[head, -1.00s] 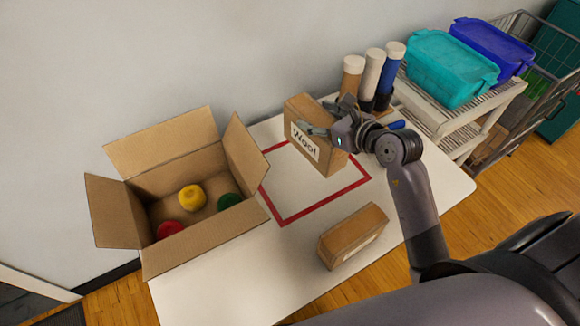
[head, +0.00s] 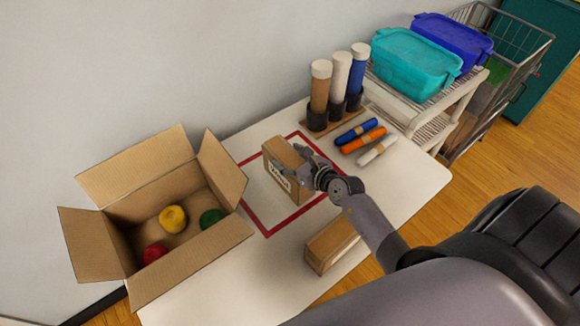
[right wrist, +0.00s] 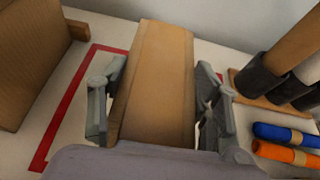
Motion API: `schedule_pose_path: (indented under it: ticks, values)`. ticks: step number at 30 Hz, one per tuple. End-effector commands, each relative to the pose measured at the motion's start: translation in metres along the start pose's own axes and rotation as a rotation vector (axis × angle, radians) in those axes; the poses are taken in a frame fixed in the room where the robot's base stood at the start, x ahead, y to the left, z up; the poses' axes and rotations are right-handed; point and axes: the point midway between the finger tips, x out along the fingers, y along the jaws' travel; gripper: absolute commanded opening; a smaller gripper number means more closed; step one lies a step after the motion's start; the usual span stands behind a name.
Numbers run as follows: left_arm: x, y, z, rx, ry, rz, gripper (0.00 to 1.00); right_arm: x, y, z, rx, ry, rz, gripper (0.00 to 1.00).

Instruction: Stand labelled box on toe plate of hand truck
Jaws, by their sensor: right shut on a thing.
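The labelled cardboard box (head: 277,160), its white label partly covered by a finger, is upright inside the red outlined square (head: 266,233) on the white table (head: 240,285). My right gripper (head: 294,165) is shut on this box, with a finger on either side. In the right wrist view the box (right wrist: 158,75) stands between the two fingers of the gripper (right wrist: 157,88). I cannot tell whether its underside touches the table. A second cardboard box (head: 330,243) lies near the front edge, partly behind my arm. No hand truck shows. My left gripper is out of view.
An open carton (head: 190,262) with yellow, red and green balls of yarn stands left. Three capped tubes (head: 340,80) stand in a rack at the back. Blue, orange and white rolls (head: 362,139) lie right of the square. A cart (head: 440,125) with lidded bins stands beyond.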

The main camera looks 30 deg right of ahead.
Motion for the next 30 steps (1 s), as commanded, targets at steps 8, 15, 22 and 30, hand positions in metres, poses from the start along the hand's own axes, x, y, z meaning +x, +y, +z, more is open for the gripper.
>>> schedule_pose_path:
  ticks: [8, 15, 22, 30]
  values:
    - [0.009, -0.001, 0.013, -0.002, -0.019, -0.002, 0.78, 0.014, -0.001, -0.032, -0.001, -0.001, -0.001, 0.0]
    - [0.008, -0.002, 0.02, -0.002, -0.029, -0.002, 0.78, 0.014, -0.001, -0.033, 0.0, -0.003, -0.002, 0.0]
    - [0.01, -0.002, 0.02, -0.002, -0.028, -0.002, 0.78, 0.015, 0.0, -0.037, 0.001, 0.0, -0.001, 0.61]
    - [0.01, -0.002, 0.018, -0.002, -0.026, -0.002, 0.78, 0.015, 0.0, -0.037, 0.001, 0.001, 0.0, 0.78]
